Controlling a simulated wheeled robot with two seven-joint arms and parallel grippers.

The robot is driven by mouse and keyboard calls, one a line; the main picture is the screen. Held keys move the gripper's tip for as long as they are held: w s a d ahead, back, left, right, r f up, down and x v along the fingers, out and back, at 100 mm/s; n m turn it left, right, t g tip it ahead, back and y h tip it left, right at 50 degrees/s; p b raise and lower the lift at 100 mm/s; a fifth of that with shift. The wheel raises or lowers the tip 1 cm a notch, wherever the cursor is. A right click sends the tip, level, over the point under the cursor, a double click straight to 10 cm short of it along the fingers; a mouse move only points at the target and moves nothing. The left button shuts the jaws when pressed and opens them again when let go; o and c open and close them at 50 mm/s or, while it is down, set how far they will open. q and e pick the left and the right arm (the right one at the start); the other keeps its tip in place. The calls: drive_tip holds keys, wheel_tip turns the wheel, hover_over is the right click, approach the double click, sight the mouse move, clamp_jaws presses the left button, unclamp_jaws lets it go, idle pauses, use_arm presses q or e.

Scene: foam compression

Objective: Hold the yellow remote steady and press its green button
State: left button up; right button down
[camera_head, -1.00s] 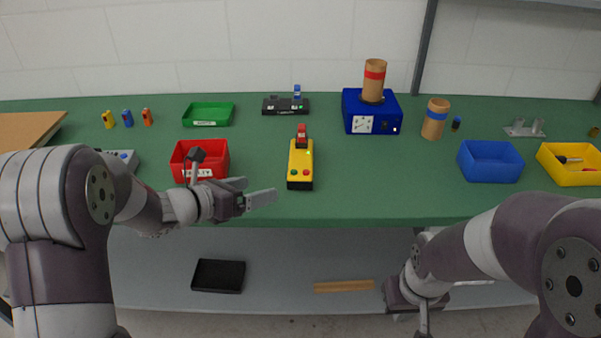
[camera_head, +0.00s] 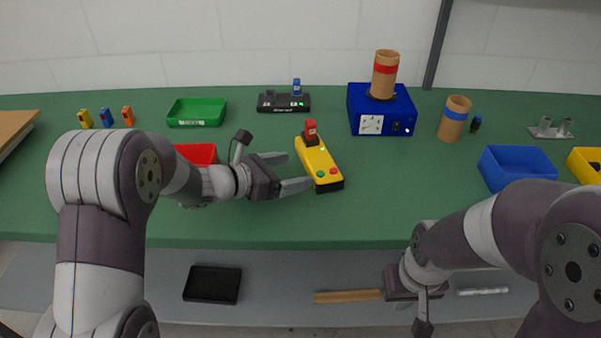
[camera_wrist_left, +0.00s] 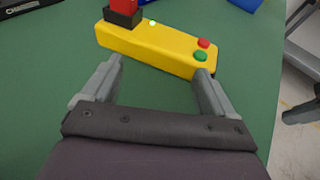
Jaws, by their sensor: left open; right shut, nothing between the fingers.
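The yellow remote (camera_head: 318,159) lies on the green bench, slanted in the head view, with a red and black part at its far end. Its green button (camera_head: 333,171) and red button (camera_head: 320,174) sit side by side at the near end. In the left wrist view the green button (camera_wrist_left: 200,56) is close to one fingertip. My left gripper (camera_head: 298,170) is open beside the remote's left side. Its lower finger reaches the near end; I cannot tell whether it touches. No part of the remote is between the fingers (camera_wrist_left: 158,70). My right gripper (camera_head: 423,325) is shut and empty, low in front of the bench.
A red bin (camera_head: 197,153) stands behind my left arm. A blue box (camera_head: 357,112) with a cardboard tube and a black device (camera_head: 272,103) stand farther back. A blue bin (camera_head: 518,166) is at the right. The bench right of the remote is clear.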

sight(318, 159)
use_arm(q)
drive_tip(key=shift+f+b+x, duration=0.2)
drive_tip(key=shift+b+x, duration=0.2)
drive_tip(key=shift+x, duration=0.6)
drive_tip(key=shift+d+r, duration=0.1)
use_arm(e)
drive_tip(key=shift+f, duration=0.9)
use_arm(q)
clamp_jaws()
drive_tip(key=shift+c, duration=0.2)
unclamp_jaws()
